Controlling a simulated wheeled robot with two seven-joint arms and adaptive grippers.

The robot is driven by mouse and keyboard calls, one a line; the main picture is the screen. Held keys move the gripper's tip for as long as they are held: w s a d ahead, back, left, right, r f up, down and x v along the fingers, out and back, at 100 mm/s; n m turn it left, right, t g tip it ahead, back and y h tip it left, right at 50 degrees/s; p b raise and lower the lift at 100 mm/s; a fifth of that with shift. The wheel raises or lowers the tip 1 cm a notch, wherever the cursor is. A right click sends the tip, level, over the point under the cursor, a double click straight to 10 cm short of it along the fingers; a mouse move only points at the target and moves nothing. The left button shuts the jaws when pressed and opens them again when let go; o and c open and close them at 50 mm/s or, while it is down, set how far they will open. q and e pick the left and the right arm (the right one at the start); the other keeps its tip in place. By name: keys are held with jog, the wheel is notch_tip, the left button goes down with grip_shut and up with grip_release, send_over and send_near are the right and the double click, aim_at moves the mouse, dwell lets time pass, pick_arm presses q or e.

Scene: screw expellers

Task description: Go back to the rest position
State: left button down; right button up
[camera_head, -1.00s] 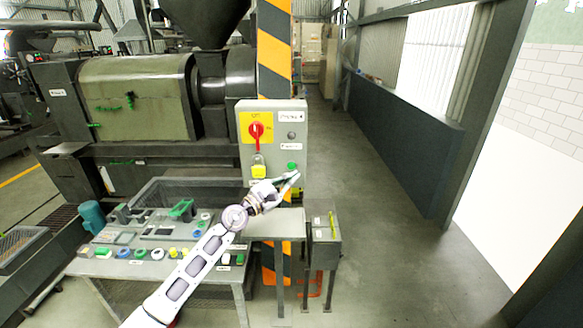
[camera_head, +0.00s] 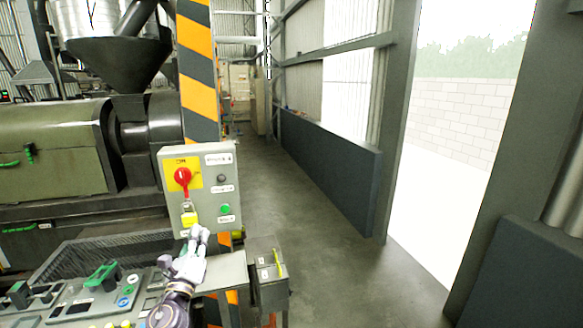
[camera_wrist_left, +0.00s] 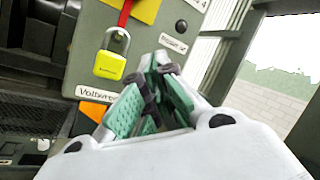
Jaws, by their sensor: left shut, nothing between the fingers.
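My left gripper (camera_head: 200,236) is in front of the lower edge of the grey control box (camera_head: 222,163), below its green button (camera_head: 225,209). It is shut and empty. In the left wrist view the gripper's green-padded fingers (camera_wrist_left: 160,64) come together at the tips, with a gap between them lower down. The box carries a red rotary switch (camera_head: 183,177) on a yellow plate and a yellow padlock (camera_head: 190,219) below it. The padlock also shows in the left wrist view (camera_wrist_left: 110,65), left of the fingers. My right gripper is out of view.
A bench with a panel of small controls (camera_head: 95,290) is at the lower left, beside my left arm. A small grey stand (camera_head: 268,272) is right of the gripper. A striped post (camera_head: 198,70) rises behind the box. The floor (camera_head: 310,220) to the right is clear.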

pick_arm(q)
jog(key=s+a+f+n+g+y, duration=0.25)
jog(key=s+f+n+g, duration=0.25)
jog(key=s+f+n, duration=0.35)
jog(key=s+a+f+n+g+y, duration=0.25)
jog(key=s+f+n+g, duration=0.25)
jog(key=f+n, duration=0.5)
jog(key=s+d+f+n+g+h, duration=0.3)
jog(key=s+d+f+n+g, duration=0.15)
jog(key=s, duration=0.45)
jog(key=s+d+f+n+g+h, duration=0.25)
jog(key=s+d+f+g, duration=0.2)
jog(key=s, duration=0.45)
jog(key=s+f, duration=0.3)
jog(key=f, duration=2.9)
jog(key=s+a+f+g, duration=0.1)
jog(key=s+a+f, duration=0.1)
jog(key=s+f, duration=0.8)
jog(key=s+a+f, duration=0.2)
jog(key=s+f, duration=0.8)
jog(key=s, duration=0.2)
jog(key=shift+s+g, duration=0.15)
jog(key=shift+g, duration=0.25)
